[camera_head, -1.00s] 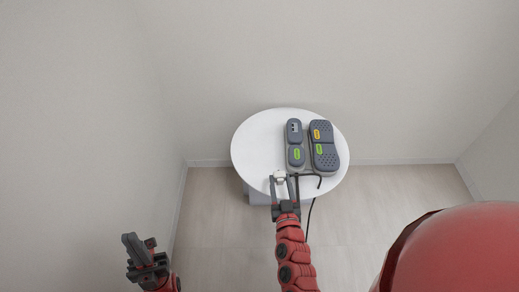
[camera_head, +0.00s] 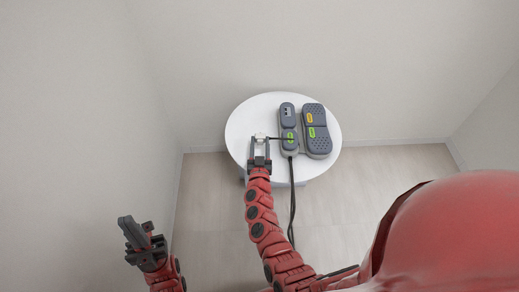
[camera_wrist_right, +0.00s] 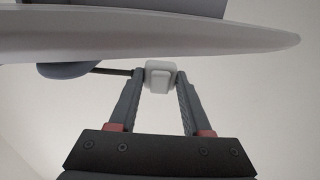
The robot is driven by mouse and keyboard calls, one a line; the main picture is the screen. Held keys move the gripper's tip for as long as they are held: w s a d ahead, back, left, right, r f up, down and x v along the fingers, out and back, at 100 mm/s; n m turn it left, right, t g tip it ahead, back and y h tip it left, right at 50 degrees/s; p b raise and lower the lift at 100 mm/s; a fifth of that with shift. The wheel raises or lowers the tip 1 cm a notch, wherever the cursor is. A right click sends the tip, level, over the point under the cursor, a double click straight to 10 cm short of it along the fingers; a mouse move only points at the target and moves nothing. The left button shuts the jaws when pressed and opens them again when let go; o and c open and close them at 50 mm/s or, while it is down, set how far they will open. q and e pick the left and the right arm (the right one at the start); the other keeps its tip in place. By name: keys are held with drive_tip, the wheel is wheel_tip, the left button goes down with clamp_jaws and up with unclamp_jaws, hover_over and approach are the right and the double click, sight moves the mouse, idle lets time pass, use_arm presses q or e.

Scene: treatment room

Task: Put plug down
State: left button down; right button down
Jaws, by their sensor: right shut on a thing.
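A small white plug (camera_head: 260,137) is held between the fingertips of my right gripper (camera_head: 260,146), over the left front part of the round white table (camera_head: 243,118). In the right wrist view the white plug (camera_wrist_right: 159,77) sits between the two finger ends of my right gripper (camera_wrist_right: 158,82), with a dark cord leaving to the left. I cannot tell whether the plug touches the tabletop. My left gripper (camera_head: 137,234) is at the lower left, away from the table; its finger gap is not clear.
A narrow grey device (camera_head: 289,124) with a green label and a wider grey device (camera_head: 316,131) with yellow and green labels stand on the table's right half. A dark cable (camera_head: 292,200) hangs over the front edge. The table's left part is clear.

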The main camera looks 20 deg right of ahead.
sight(260, 153)
drive_tip(key=shift+w+f, duration=0.1)
drive_tip(key=shift+w, duration=0.1)
drive_tip(key=shift+f+b, duration=0.95)
drive_tip(key=shift+f, duration=0.7)
drive_tip(key=shift+f, duration=0.1)
drive_tip(key=shift+f+b, duration=0.3)
drive_tip(key=shift+f, duration=0.1)
drive_tip(key=shift+f, duration=0.1)
drive_tip(key=shift+c, duration=1.7)
unclamp_jaws()
drive_tip(key=shift+s, duration=0.1)
